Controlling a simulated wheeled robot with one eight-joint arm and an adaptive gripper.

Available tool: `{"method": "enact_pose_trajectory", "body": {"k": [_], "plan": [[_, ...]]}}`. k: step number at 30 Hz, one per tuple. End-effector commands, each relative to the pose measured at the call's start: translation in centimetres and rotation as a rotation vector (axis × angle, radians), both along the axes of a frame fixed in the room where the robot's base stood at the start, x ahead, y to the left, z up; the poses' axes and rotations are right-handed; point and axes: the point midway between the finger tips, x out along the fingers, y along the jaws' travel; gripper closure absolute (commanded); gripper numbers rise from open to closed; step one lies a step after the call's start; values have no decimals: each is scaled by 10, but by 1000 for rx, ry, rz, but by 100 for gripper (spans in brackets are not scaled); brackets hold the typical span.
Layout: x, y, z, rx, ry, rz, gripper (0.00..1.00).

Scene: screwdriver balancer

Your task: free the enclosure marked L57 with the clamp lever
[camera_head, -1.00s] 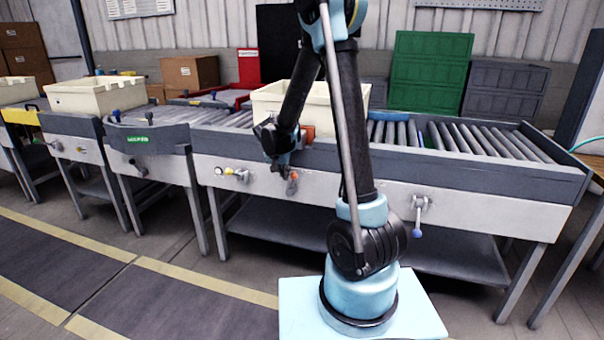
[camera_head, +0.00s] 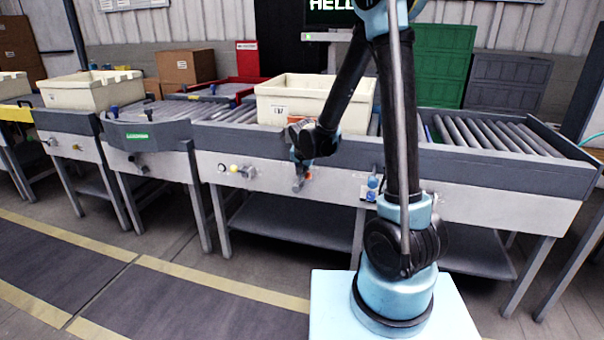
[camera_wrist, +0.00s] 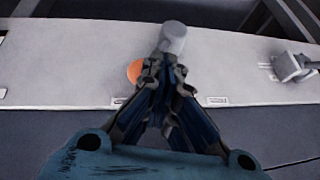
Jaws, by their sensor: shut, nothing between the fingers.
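My gripper (camera_head: 301,168) hangs in front of the conveyor's white front panel and is shut and empty. In the wrist view its fingertips (camera_wrist: 168,75) meet just below a grey rounded knob (camera_wrist: 173,37); I cannot tell whether they touch it. An orange disc (camera_wrist: 135,72) shows left of the fingers. The grey knob may be the clamp lever, but no marking confirms it. A cream crate (camera_head: 278,96) stands on the conveyor behind my arm, with a small label too blurred to read; its right part is partly hidden by my arm.
Another grey lever (camera_wrist: 292,66) sits to the right in the wrist view. A second cream crate (camera_head: 88,92) stands at the left. Bare rollers (camera_head: 485,135) lie at the right.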

Motion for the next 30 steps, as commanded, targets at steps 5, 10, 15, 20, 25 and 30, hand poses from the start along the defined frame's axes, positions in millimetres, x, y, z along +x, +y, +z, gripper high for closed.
{"method": "enact_pose_trajectory", "body": {"k": [5,10,15,20,25,30], "plan": [[-1,0,0,-1,1,1,100],[-1,1,0,-2,1,1,100],[0,4,3,-1,1,1,100],[2,17,14,-1,1,-4,100],[-3,23,32,-1,1,-10,100],[-12,19,50,-1,0,-11,100]]}}
